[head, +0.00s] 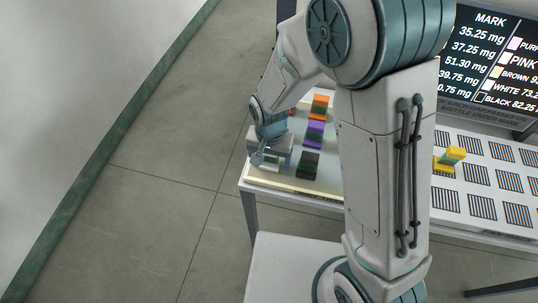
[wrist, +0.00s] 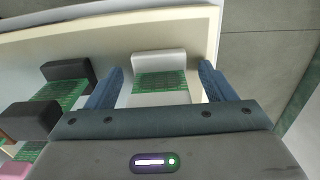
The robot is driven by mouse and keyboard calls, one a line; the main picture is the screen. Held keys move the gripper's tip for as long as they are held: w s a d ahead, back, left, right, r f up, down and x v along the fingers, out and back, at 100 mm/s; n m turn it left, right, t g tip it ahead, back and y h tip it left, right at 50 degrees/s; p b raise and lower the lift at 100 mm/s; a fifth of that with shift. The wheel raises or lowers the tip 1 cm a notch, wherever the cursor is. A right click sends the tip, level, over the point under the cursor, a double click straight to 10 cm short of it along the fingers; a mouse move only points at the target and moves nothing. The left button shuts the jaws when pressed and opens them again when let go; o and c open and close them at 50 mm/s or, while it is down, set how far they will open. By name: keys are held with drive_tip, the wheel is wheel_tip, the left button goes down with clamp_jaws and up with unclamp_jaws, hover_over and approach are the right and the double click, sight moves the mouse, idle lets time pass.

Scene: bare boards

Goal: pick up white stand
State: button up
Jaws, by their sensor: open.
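The white stand (wrist: 158,60) is a white block with a green circuit-like board beside it, on the pale tray or tabletop in the wrist view. My gripper (wrist: 161,70) is open, with one blue finger on each side of the white stand. I cannot tell whether the fingers touch it. In the head view my gripper (head: 270,156) is low over the table's near left corner, and the white stand is largely hidden by it there.
A black stand (wrist: 66,70) with a green board sits just left of my gripper; another dark block (wrist: 30,120) is nearer. Orange (head: 320,103), purple (head: 314,133) and black (head: 309,165) stands form a column. A yellow piece (head: 450,158) sits on the slotted table, below a screen (head: 490,60).

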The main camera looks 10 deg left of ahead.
drive_tip(key=c, duration=1)
drive_tip(key=shift+c, duration=0.5)
drive_tip(key=shift+r, duration=0.15)
